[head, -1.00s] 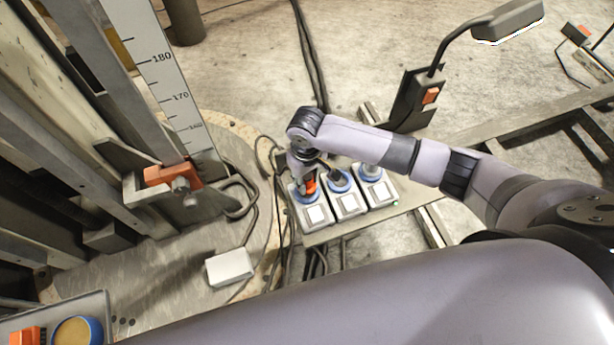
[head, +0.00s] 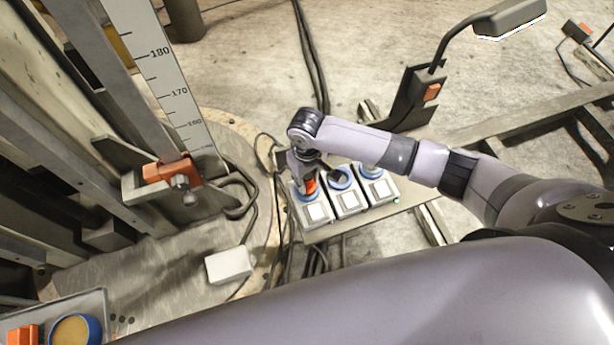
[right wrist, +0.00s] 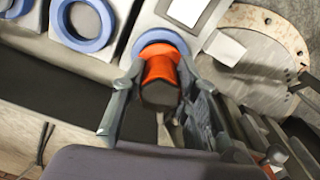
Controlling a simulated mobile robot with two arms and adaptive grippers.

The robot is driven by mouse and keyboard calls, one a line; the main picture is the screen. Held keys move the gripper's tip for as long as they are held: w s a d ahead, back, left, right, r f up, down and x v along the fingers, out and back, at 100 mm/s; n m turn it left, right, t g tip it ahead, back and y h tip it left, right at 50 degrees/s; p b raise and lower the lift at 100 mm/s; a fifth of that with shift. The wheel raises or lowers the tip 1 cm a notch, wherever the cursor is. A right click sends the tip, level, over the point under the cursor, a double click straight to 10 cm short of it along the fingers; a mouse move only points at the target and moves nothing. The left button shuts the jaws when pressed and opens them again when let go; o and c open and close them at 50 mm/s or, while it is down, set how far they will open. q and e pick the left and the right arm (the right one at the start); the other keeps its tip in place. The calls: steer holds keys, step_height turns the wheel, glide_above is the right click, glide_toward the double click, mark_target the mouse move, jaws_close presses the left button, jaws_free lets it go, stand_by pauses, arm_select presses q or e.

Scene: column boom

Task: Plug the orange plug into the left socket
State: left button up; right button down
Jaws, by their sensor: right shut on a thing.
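The orange plug (head: 311,187) is upright in my right gripper (head: 306,172), which is shut on it. It also shows in the right wrist view (right wrist: 160,68), between the two fingers, with a dark back end. The plug stands at the blue ring of the left socket (head: 317,212); in the right wrist view the ring (right wrist: 160,37) curves around its far end. How deep it sits is hidden by the plug itself. The middle socket (head: 349,200) and right socket (head: 380,189) stand beside it. My left gripper is not in view.
A white box (head: 229,264) and loose black cables lie left of the sockets. A scaled column with an orange clamp (head: 170,170) stands further left. A lamp (head: 508,17) on a bent arm rises behind. A tray (head: 92,302) is at lower left.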

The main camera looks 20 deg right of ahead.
steer(key=shift+f+b, duration=0.3)
steer(key=shift+f, duration=0.4)
stand_by(0.4)
steer(key=c, duration=1.2)
jaws_free()
step_height(320, 180, up, 12)
